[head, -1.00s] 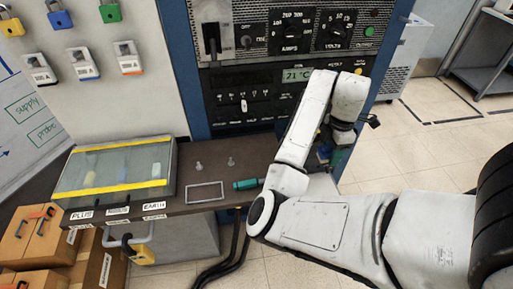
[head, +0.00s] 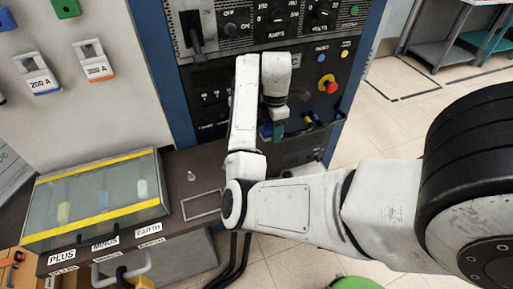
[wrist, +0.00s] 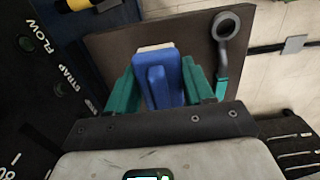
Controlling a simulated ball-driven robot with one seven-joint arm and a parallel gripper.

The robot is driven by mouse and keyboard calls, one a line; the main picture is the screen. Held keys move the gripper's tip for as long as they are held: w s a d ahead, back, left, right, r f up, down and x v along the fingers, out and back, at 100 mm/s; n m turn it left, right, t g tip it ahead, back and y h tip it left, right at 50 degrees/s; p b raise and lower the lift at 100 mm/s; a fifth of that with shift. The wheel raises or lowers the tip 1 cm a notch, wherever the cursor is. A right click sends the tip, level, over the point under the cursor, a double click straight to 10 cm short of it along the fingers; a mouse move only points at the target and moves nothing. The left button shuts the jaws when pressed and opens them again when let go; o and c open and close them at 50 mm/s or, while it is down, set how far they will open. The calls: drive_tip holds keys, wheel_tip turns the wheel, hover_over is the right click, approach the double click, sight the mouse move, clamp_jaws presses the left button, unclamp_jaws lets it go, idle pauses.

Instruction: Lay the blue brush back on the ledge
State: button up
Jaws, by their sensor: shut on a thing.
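The blue brush (wrist: 160,80) sits between the teal fingers of my gripper (wrist: 162,88) in the wrist view, with a pale strip along its far edge. My gripper is shut on it. In the head view my gripper (head: 272,131) is small and partly hidden by my arm, in front of the lower part of the panel. A dark brown flat ledge (wrist: 112,48) lies beyond the brush in the wrist view. Whether the brush touches it cannot be told.
A grey ring with a teal handle (wrist: 226,27) is at the ledge's right side. A glass-lidded box (head: 95,190) with yellow strips stands on the brown shelf (head: 185,160) at left, near a thin rectangular frame (head: 202,204). A red button (head: 327,84) is on the panel.

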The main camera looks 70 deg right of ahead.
drive_tip(key=w+f, duration=0.2)
drive_tip(key=w+d+f+b, duration=0.1)
drive_tip(key=w+f, duration=0.1)
drive_tip(key=shift+w+f+b, duration=0.15)
drive_tip(key=shift+f+b, duration=0.15)
drive_tip(key=shift+f, duration=0.1)
drive_tip(key=shift+w+f, duration=0.35)
drive_tip(key=shift+f, duration=0.15)
drive_tip(key=shift+w+d+f, duration=0.1)
drive_tip(key=shift+f, duration=1.6)
drive_tip(key=shift+f, duration=0.1)
drive_tip(key=o, duration=1.1)
